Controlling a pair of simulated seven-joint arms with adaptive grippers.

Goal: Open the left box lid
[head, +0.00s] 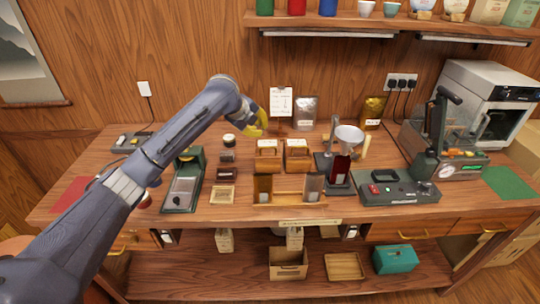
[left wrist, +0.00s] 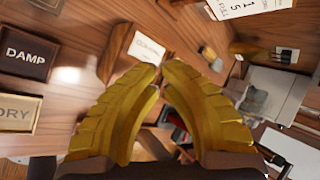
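Two small wooden boxes stand side by side at the middle back of the bench. The left box (head: 267,161) and the right box (head: 298,161) both have their lids down, with a handle on top. My left gripper (head: 261,124), with yellow fingers, is above and slightly behind the left box, apart from it. In the left wrist view the fingertips (left wrist: 162,68) meet with nothing visible held between them. A wooden piece with a white label (left wrist: 149,48) lies beyond the tips; I cannot tell which box it is. My right gripper is not in view.
A wooden tray (head: 290,199) with upright pieces stands in front of the boxes. A funnel stand (head: 348,138) is to the right, and a green-framed device (head: 183,190) to the left. A plaque reading DAMP (left wrist: 25,50) shows in the left wrist view.

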